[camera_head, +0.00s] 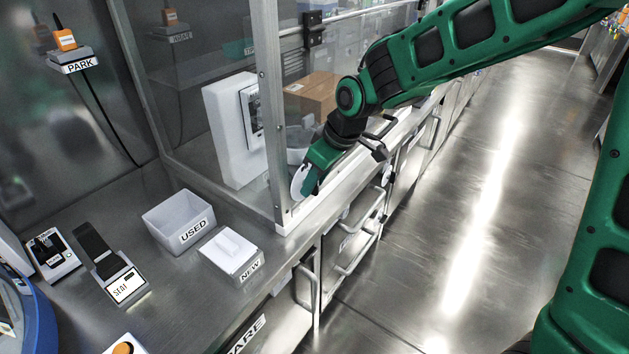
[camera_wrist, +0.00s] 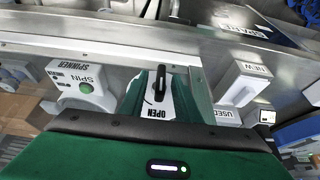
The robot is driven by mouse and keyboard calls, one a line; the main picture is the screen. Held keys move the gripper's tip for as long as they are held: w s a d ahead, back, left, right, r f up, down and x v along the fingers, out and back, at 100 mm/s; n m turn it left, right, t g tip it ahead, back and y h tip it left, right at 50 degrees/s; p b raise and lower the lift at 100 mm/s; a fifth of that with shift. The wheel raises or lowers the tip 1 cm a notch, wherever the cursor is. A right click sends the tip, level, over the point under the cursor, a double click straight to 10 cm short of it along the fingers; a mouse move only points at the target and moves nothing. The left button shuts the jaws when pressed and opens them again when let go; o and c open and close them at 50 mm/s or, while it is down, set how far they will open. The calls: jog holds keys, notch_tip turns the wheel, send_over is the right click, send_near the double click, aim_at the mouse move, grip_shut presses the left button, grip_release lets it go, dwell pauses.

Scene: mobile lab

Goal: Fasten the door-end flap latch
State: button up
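The flap latch shows in the wrist view as a black turning handle (camera_wrist: 160,83) on a white plate (camera_wrist: 167,105). The plate reads OPEN, upside down. The handle stands roughly upright in the picture, its end away from that word. My gripper (camera_wrist: 158,94) has green fingers apart on either side of the plate, with the handle between them; I cannot tell whether they touch it. In the head view my gripper (camera_head: 318,168) reaches down to the clear enclosure's near corner, beside the white rounded plate (camera_head: 298,183). The handle is hidden there.
A white spinner unit (camera_wrist: 82,88) with a green SPIN button stands left in the wrist view. A USED bin (camera_head: 180,222) and a NEW box (camera_head: 231,252) sit on the steel bench near the enclosure's metal post (camera_head: 272,130). The floor aisle (camera_head: 460,200) on the right is clear.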

grip_shut()
jog(key=shift+w+d, duration=0.1)
jog(key=shift+w+d+f+m+g+y, duration=0.25)
jog(key=shift+m+g+y, duration=0.5)
jog(key=shift+g+y, duration=1.25)
jog(key=shift+w+d+f+m+g+y, duration=0.1)
jog(key=shift+w+f+m+g+y, duration=0.15)
jog(key=shift+m+g+y, duration=1.15)
jog(key=shift+w+d+f+m+g+y, duration=0.15)
jog(key=shift+f+g+y, duration=0.2)
jog(key=shift+g+y, duration=2.15)
jog(key=shift+y, duration=0.4)
grip_release()
jog(key=shift+s+a, duration=0.1)
